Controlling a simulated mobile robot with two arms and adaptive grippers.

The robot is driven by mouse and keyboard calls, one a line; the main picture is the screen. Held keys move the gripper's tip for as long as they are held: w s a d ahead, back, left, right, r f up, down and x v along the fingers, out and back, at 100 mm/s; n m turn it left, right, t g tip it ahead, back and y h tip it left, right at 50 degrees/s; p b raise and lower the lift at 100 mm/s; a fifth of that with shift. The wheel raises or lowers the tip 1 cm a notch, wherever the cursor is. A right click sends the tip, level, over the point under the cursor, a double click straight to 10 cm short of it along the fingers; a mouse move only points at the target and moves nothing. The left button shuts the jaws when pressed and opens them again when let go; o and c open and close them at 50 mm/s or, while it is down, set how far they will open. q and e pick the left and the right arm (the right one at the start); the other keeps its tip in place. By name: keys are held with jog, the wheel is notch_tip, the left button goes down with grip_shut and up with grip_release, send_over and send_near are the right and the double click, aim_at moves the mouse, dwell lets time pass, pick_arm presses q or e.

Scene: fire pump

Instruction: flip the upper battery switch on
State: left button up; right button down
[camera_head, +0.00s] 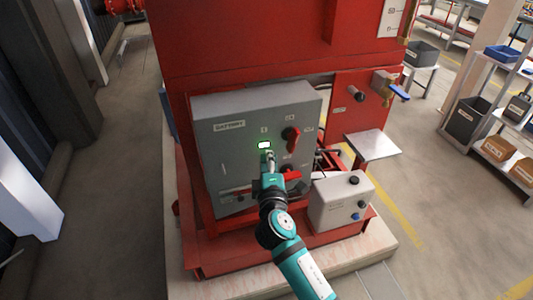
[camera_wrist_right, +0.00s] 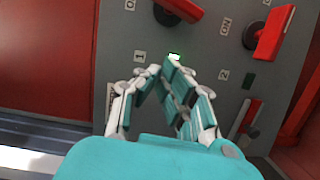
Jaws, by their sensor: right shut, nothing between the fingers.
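A grey battery panel (camera_head: 225,150) faces me with two red-handled rotary switches. The upper battery switch (camera_head: 292,137) is at the panel's right side; in the right wrist view it is the left switch (camera_wrist_right: 181,9). The lower switch (camera_wrist_right: 271,34) has a dark indicator (camera_wrist_right: 248,80); the gripper partly hides this switch in the head view. My right gripper (camera_head: 268,154) is shut and empty, its fingertips close to the lit indicator, apart from the upper switch handle. Whether they touch the panel is unclear.
A light grey box (camera_head: 335,203) with knobs stands on the red base right of my arm. A small metal shelf (camera_head: 373,146) and a blue-handled valve (camera_head: 398,91) are further right. Open floor lies to the left.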

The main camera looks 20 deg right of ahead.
pick_arm(q)
jog(key=shift+w+d+f+b, duration=0.15)
jog(key=shift+d+f+b, duration=0.15)
jog(key=shift+d, duration=0.15)
jog(key=shift+w+d+f+b, duration=0.15)
jog(key=shift+d+f+b, duration=0.1)
jog(key=shift+d, duration=0.2)
pick_arm(e)
jog(key=shift+v, duration=2.95)
jog(key=shift+r, duration=0.15)
